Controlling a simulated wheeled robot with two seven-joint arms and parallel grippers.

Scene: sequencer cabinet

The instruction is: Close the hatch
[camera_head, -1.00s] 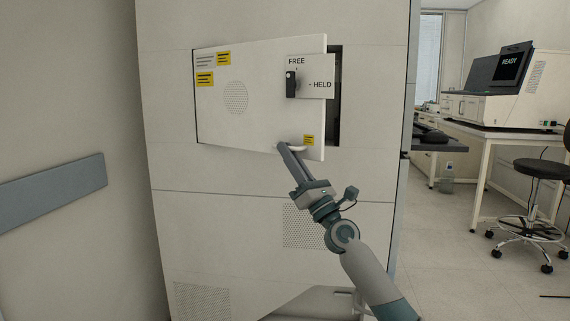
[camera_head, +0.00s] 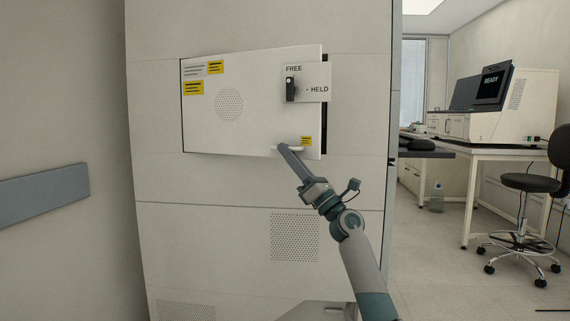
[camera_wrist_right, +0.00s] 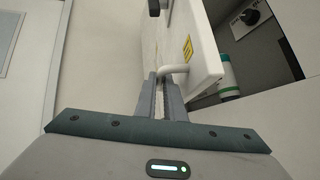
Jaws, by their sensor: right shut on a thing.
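The hatch (camera_head: 255,115) is a white panel on the cabinet front, hinged at its left side. It stands slightly ajar, with a dark gap (camera_head: 325,135) at its right edge. A black knob (camera_head: 290,89) on a plate marked FREE and HELD sits at its upper right; it is upright, below FREE. My right gripper (camera_head: 285,149) is shut on the white handle (camera_head: 297,149) at the hatch's lower edge. In the right wrist view the gripper's fingers (camera_wrist_right: 160,95) close on the handle (camera_wrist_right: 175,70), and the opening beside the hatch shows. My left gripper is not in view.
The cabinet (camera_head: 230,180) fills the middle. A wall with a grey rail (camera_head: 45,185) stands at the left. At the right are a bench with an instrument (camera_head: 510,100) reading READY and a black stool (camera_head: 530,185). Inside the opening a green-and-white cylinder (camera_wrist_right: 227,75) shows.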

